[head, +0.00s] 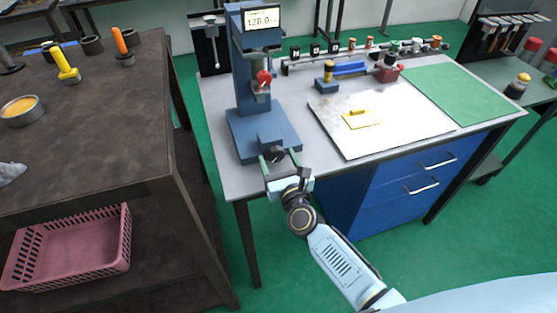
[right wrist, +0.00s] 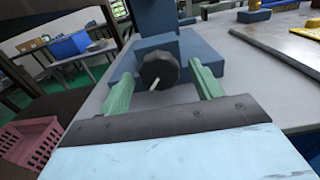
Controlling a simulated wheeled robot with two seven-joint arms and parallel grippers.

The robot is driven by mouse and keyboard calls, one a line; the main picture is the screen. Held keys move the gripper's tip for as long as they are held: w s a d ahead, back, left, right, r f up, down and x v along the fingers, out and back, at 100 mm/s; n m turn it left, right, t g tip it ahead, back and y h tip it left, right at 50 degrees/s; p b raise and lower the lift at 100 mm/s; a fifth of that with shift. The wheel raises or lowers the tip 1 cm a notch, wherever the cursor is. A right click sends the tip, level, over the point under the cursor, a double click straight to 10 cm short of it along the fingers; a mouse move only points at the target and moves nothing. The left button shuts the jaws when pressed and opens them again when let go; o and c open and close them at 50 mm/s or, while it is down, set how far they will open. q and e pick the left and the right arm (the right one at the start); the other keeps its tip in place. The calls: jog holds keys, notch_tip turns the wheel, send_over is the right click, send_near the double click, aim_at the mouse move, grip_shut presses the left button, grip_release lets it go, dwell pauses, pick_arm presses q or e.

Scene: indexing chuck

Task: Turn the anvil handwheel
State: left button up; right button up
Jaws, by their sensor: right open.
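The anvil handwheel (right wrist: 160,70) is a dark round knob with a light line on its face. It sits on the front of a blue block at the base of the blue press (head: 262,132). In the head view the handwheel (head: 277,154) shows small at the front of that base. My right gripper (head: 276,166) is open at the handwheel. In the right wrist view the green fingers of the right gripper (right wrist: 162,90) stand to the left and right of the handwheel, with gaps on both sides. My left gripper is not in view.
The press display (head: 262,18) reads about 128.0. A white board (head: 390,133) with a yellow item and a green mat (head: 460,92) lie on the grey table. A dark bench (head: 95,130) stands at left, with a pink basket (head: 70,247) below.

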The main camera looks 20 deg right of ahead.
jog(key=c, duration=1)
jog(key=shift+n, duration=0.3)
